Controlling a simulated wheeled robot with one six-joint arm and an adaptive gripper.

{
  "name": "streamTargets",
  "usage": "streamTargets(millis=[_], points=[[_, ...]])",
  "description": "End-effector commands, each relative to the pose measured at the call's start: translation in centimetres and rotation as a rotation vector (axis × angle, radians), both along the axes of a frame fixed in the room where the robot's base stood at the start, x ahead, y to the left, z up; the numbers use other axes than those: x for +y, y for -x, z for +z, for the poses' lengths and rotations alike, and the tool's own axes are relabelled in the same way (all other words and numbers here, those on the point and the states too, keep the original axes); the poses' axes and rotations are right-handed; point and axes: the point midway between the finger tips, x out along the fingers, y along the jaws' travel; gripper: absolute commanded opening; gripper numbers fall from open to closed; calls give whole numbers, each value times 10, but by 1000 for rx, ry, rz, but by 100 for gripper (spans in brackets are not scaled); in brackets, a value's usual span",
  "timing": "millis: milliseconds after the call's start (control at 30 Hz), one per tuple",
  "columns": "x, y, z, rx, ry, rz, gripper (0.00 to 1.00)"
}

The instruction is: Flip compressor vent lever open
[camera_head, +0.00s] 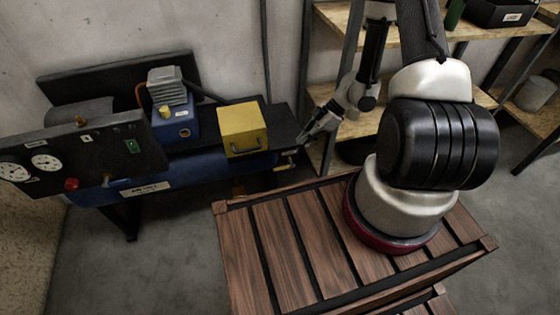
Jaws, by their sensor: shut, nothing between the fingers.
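The compressor has a long blue tank (190,172) lying along the wall at the left. A small fitting (284,166) with pale and brass-coloured parts sits at the tank's right end; it may carry the vent lever, but it is too small to tell the lever's position. My gripper (303,138) is shut and empty, just above and to the right of that fitting, pointing down and left. I cannot tell whether its fingertips touch anything.
A yellow box (243,130) with a handle stands on the compressor, left of my gripper. A blue motor unit (176,122) and a dark gauge panel (85,155) with a red knob (72,184) are further left. Wooden shelves (400,28) stand behind my arm.

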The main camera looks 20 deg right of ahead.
Motion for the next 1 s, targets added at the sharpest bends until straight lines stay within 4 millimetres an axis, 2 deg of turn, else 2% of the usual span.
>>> streamTargets(millis=[100,167,567,767,1000], points=[[19,0,14,-30,-90,39,0],[23,-1,18,-39,-112,41,0],[25,-2,18,-45,-118,43,0],[42,-1,2,-42,-120,45,0],[78,-1,-35,-42,-118,47,0]])
